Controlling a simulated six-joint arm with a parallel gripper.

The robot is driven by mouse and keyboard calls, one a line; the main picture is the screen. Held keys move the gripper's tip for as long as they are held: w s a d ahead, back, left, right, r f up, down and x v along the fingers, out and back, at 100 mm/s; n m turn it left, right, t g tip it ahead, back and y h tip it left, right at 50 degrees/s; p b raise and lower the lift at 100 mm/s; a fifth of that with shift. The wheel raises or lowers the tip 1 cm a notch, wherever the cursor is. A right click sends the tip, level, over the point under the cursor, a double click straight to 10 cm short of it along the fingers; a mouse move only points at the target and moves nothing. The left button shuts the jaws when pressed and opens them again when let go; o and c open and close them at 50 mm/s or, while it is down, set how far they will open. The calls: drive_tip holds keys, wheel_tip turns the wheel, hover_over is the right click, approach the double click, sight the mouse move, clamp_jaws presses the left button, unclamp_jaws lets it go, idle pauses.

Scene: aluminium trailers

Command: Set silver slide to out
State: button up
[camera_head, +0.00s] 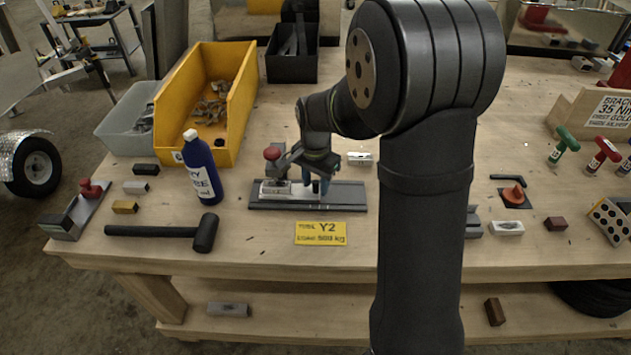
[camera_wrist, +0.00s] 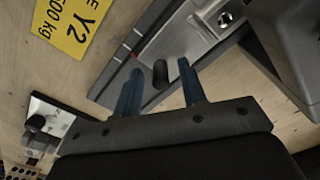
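A long silver-grey slide track (camera_head: 340,196) lies on the workbench behind the yellow Y2 label. My gripper (camera_head: 318,176) points down over the middle of the track. In the wrist view its two blue fingers stand apart, with a short dark peg (camera_wrist: 160,73) of the slide between the fingertips (camera_wrist: 159,75). Gaps show on both sides of the peg, so it does not look gripped. The track (camera_wrist: 150,48) runs diagonally there. My arm hides part of the bench to the right.
The yellow Y2 label (camera_head: 320,233) lies in front of the track. A blue bottle (camera_head: 200,170) and a black mallet (camera_head: 165,232) are to the left. A yellow bin (camera_head: 240,105) stands behind. Another red-knobbed fixture (camera_head: 76,211) sits at the left edge.

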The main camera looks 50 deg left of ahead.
drive_tip(key=shift+c, duration=0.5)
clamp_jaws()
drive_tip(key=w+d, duration=0.8)
drive_tip(key=shift+w+d, duration=0.2)
drive_tip(key=shift+w, duration=0.05)
drive_tip(key=shift+o, duration=0.3)
unclamp_jaws()
drive_tip(key=shift+w+d, duration=0.1)
drive_tip(key=shift+o, duration=0.2)
